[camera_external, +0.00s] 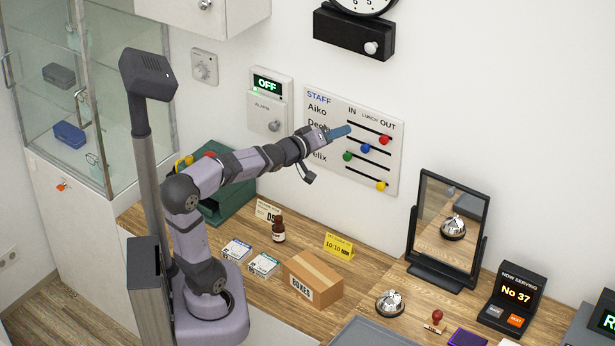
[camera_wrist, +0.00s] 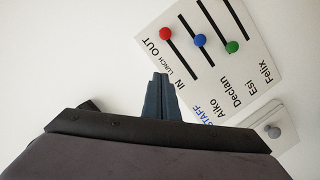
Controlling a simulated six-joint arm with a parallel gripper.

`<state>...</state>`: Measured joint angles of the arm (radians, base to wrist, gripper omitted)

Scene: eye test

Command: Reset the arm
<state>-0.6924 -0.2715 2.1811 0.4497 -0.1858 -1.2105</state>
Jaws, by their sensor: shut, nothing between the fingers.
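My arm reaches from its base at the lower left up and to the right toward the wall. My gripper (camera_external: 343,130) is shut and empty, with its blue-grey fingers in front of the staff board (camera_external: 397,160). I cannot tell whether the fingertips touch the board. In the wrist view the fingers (camera_wrist: 158,92) are together, pointing up the picture beside the board (camera_wrist: 262,60). The red knob (camera_external: 384,140) is at OUT, the blue knob (camera_external: 366,148) at LUNCH, the green knob (camera_external: 347,156) at IN and the yellow knob (camera_external: 381,185) at OUT.
Below the arm, the wooden counter (camera_external: 350,285) holds a cardboard box (camera_external: 312,277), brown bottle (camera_external: 278,230), bell (camera_external: 390,303) and mirror (camera_external: 447,225). A green case (camera_external: 232,200) stands behind the arm. The alarm box (camera_external: 268,105) hangs left of the board. A glass cabinet (camera_external: 85,90) is at left.

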